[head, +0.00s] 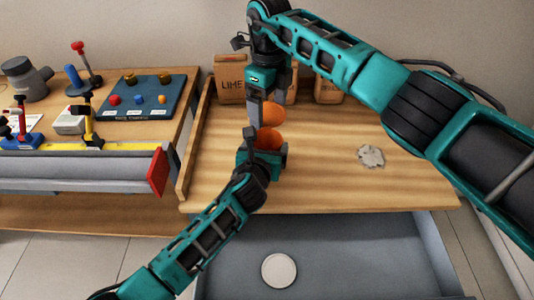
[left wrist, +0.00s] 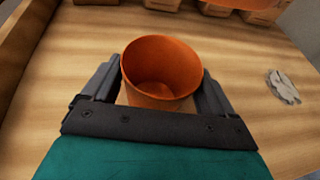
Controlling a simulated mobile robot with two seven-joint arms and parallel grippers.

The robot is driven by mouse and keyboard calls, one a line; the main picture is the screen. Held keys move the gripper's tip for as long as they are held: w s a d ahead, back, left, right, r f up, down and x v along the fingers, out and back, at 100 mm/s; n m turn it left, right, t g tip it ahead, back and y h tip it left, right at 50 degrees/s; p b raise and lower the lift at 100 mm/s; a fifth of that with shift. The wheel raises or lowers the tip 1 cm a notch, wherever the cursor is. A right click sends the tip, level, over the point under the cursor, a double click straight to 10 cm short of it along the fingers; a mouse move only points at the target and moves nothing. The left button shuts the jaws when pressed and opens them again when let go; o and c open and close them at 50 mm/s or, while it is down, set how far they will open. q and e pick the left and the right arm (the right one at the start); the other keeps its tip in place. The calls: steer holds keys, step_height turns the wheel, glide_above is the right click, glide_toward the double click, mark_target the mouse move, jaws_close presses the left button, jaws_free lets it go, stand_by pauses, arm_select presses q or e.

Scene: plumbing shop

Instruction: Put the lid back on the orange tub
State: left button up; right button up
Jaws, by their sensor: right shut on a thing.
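The orange tub (head: 268,136) stands open and upright on the wooden bench; in the left wrist view the tub (left wrist: 162,70) looks empty inside. My left gripper (head: 262,152) has its fingers on both sides of the tub, against its wall, as the left wrist view (left wrist: 162,85) shows. My right gripper (head: 268,104) points down above the tub, shut on the orange lid (head: 271,115), which is tilted and held just above the tub's rim. An edge of the lid (left wrist: 245,3) shows at the top of the left wrist view.
Cardboard boxes (head: 230,78) stand at the back of the bench (head: 330,180). A grey-white crumpled piece (head: 371,156) lies right of the tub. Below is an open grey drawer (head: 345,255) with a white disc (head: 279,270). A cluttered side bench (head: 110,210) is at left.

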mark_target(269, 133)
arm_select(q)
steer(key=c, duration=1)
arm_select(e)
steer(key=shift+f, duration=2.5)
steer(key=shift+f, duration=0.9)
steer(key=shift+f, duration=0.4)
steer(key=shift+f, duration=0.25)
arm_select(q)
steer(key=shift+r, duration=0.1)
arm_select(e)
steer(key=shift+d+f, duration=0.1)
steer(key=shift+f, duration=0.15)
steer(key=shift+c, duration=0.4)
arm_select(q)
steer(key=shift+d+r, duration=0.1)
arm_select(e)
steer(key=shift+r, duration=0.1)
